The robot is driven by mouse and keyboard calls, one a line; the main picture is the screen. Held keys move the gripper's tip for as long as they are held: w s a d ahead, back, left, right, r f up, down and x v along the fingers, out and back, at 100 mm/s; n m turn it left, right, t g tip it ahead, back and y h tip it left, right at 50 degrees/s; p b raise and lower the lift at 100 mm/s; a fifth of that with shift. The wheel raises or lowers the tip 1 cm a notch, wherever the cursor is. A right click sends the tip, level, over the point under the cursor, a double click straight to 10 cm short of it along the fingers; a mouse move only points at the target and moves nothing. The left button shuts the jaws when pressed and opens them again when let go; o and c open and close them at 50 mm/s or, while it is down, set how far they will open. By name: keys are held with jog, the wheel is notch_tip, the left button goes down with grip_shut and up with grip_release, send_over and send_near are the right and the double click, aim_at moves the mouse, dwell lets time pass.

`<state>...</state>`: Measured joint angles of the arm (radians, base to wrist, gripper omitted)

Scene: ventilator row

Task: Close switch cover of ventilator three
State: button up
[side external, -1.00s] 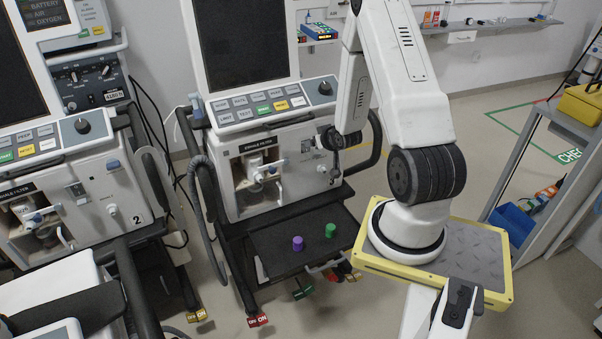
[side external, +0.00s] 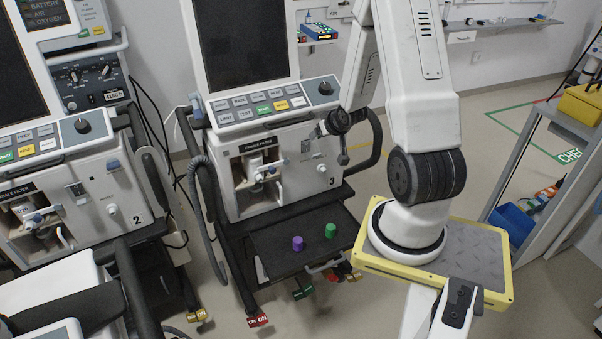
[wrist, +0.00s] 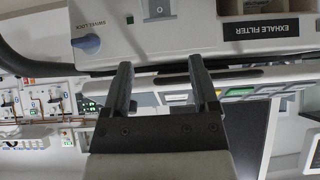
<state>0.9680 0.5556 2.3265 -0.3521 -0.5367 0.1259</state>
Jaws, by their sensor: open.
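Ventilator three (side external: 290,205) stands in the middle of the side view, marked with a 3. Its small switch plate (side external: 306,148) is on the upper right of the front panel. In the wrist view, the switch plate (wrist: 158,10) shows an O at the top edge, partly cut off. I cannot tell the cover's position. My gripper (wrist: 160,62) is open and empty, its fingers pointing at the panel edge below the plate in the picture. In the side view, my gripper (side external: 319,130) is just in front of the panel's upper right, under the key panel.
A blue swivel-lock knob (wrist: 90,44) is left of the switch in the wrist view. A handle (side external: 374,140) curves at ventilator three's right. Purple (side external: 297,243) and green (side external: 330,230) pieces stand on its lower shelf. Ventilator two (side external: 85,205) is to the left.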

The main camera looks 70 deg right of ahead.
jog(key=w+a+r+n+g+y, duration=0.1)
jog(key=w+a+r+n+y, duration=0.1)
jog(key=a, duration=1)
jog(key=w+a+r+n+g+y, duration=0.1)
jog(key=w+a+r+n+y, duration=0.1)
jog(key=a, duration=1.1)
jog(key=shift+r+n+g+y, duration=0.3)
jog(key=shift+r+n+y, duration=0.1)
jog(key=shift+r+n, duration=0.5)
jog(key=shift+w+f, duration=0.1)
